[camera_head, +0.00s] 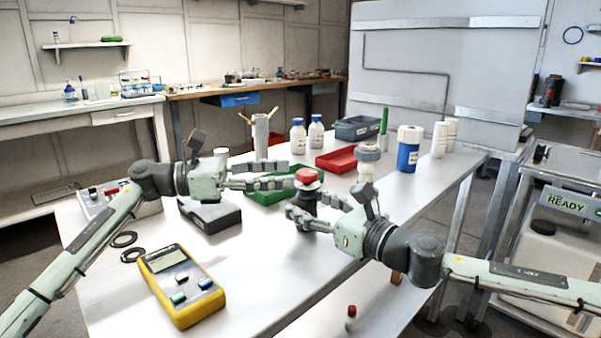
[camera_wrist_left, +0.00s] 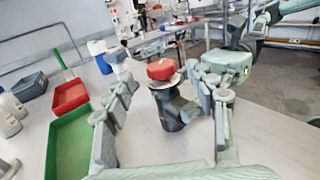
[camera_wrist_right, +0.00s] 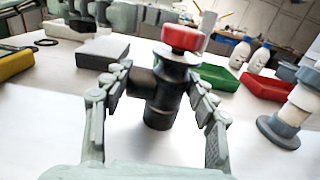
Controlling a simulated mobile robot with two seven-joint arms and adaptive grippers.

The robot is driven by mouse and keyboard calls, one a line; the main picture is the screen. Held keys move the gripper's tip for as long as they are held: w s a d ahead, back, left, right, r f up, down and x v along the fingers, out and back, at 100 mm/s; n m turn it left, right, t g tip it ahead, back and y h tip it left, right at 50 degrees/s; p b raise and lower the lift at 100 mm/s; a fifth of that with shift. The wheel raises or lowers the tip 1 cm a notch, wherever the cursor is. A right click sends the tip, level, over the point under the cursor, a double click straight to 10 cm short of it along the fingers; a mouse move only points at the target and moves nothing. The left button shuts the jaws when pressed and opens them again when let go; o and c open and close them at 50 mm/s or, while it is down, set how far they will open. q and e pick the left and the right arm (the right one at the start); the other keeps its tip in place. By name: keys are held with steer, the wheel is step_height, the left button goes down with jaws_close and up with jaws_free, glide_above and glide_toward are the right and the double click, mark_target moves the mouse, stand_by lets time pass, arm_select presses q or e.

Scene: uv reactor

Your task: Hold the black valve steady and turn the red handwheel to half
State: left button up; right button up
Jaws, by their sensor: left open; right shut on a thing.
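The black valve (camera_wrist_right: 160,100) stands upright on the white table, with the red handwheel (camera_head: 306,175) on top. The handwheel also shows in the left wrist view (camera_wrist_left: 161,69). My right gripper (camera_head: 300,213) is shut on the valve's black body, low down, with a finger on each side in the right wrist view (camera_wrist_right: 160,82). My left gripper (camera_head: 288,176) is open at handwheel height, just left of it in the head view. In the left wrist view its fingers (camera_wrist_left: 160,88) are spread wide, with the handwheel ahead between them, apart from both fingers.
A green tray (camera_head: 270,197) lies just behind the valve, with a red tray (camera_head: 338,160) farther back. A yellow meter (camera_head: 181,285) and a dark grey box (camera_head: 210,215) lie to the left. A pale pipe fitting (camera_head: 367,164) stands behind my right gripper. The front table is mostly clear.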

arm_select(q)
steer(key=s+a, duration=0.1)
steer(key=a, duration=0.5)
steer(key=shift+a, duration=0.25)
arm_select(e)
steer(key=o, duration=1.5)
steer(key=shift+c, duration=0.2)
